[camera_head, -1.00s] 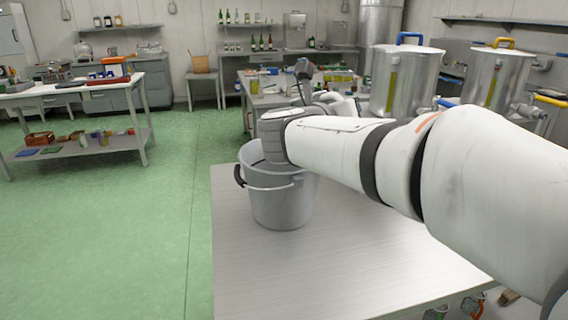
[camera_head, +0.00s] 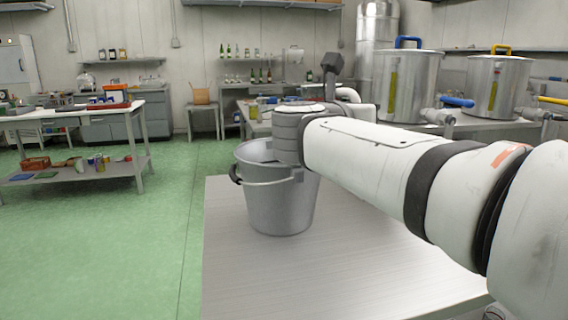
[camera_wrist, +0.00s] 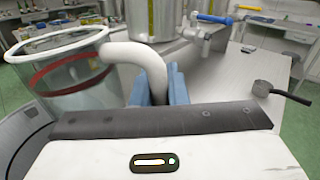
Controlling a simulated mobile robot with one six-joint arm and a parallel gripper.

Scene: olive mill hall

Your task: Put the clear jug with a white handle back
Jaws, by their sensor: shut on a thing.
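The clear jug (camera_wrist: 75,80) is at the left of the wrist view, with a red band around it and a thick white handle (camera_wrist: 135,52) on its right side. My gripper (camera_wrist: 160,88) has its blue fingers shut around the lower part of that handle. The jug looks upright, and its inside looks empty. In the head view my arm hides most of the gripper and jug.
A grey metal bucket (camera_head: 280,205) stands on the near table (camera_head: 250,285), below my arm. Steel tanks (camera_head: 405,85) with taps stand on the right. A small dark pan (camera_wrist: 264,88) lies on a bench in the wrist view. A shelved table (camera_head: 85,172) stands at left; green floor is clear.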

